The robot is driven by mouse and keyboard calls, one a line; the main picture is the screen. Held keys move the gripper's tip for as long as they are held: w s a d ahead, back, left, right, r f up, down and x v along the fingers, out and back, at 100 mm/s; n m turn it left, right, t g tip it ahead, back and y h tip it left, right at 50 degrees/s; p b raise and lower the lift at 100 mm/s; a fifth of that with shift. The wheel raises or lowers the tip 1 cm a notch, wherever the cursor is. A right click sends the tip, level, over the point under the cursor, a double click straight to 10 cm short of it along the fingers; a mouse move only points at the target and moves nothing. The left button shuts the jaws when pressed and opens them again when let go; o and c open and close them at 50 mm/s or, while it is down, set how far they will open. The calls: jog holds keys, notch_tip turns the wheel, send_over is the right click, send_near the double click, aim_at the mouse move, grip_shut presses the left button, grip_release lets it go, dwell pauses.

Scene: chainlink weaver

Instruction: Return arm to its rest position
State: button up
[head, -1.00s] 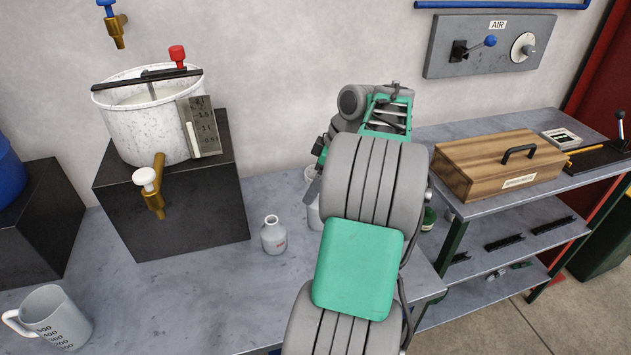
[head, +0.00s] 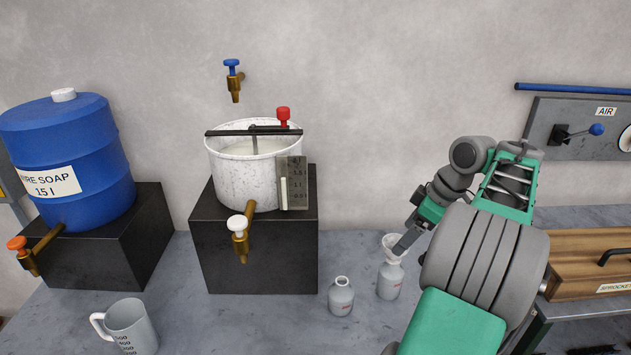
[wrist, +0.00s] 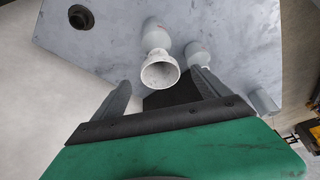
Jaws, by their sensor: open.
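My gripper (head: 403,246) hangs from my green and grey arm at the right of the head view, beside a white funnel (head: 391,243). The funnel stands upright in the mouth of a small white bottle (head: 388,282) on the bench. In the wrist view my gripper (wrist: 160,78) is open, its two dark fingers apart. The funnel (wrist: 160,72) shows between the fingertips there, with its bottle (wrist: 155,32) behind it. I cannot tell whether a finger touches the funnel. My arm is bent and reaches over the bench.
A second bottle (head: 341,297) stands left of the funnel bottle. A white speckled pot (head: 243,178) and a blue soap barrel (head: 68,160) sit on black blocks. A measuring jug (head: 131,326) is at the front left. A wooden box (head: 590,252) lies at the right.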

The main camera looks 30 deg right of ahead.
jog(key=w+a+m, duration=0.1)
jog(key=w+a, duration=0.2)
jog(key=a, duration=0.6)
jog(key=w+a+m, duration=0.1)
jog(key=w+a, duration=0.3)
jog(key=a, duration=0.6)
jog(key=s+a+f+m+g, duration=0.1)
jog(key=s+a+f, duration=0.1)
jog(key=a, duration=0.3)
jog(key=s+a+f+m+g, duration=0.1)
jog(key=s+a+f, duration=0.1)
jog(key=a, duration=0.4)
jog(key=s+a+f+m+h, duration=0.2)
jog(key=s+a+f, duration=0.4)
jog(key=s, duration=0.3)
jog(key=shift+t, duration=0.8)
jog(key=r, duration=0.1)
jog(key=w+r, duration=0.2)
jog(key=shift+d+r, duration=0.3)
jog(key=shift+r, duration=0.1)
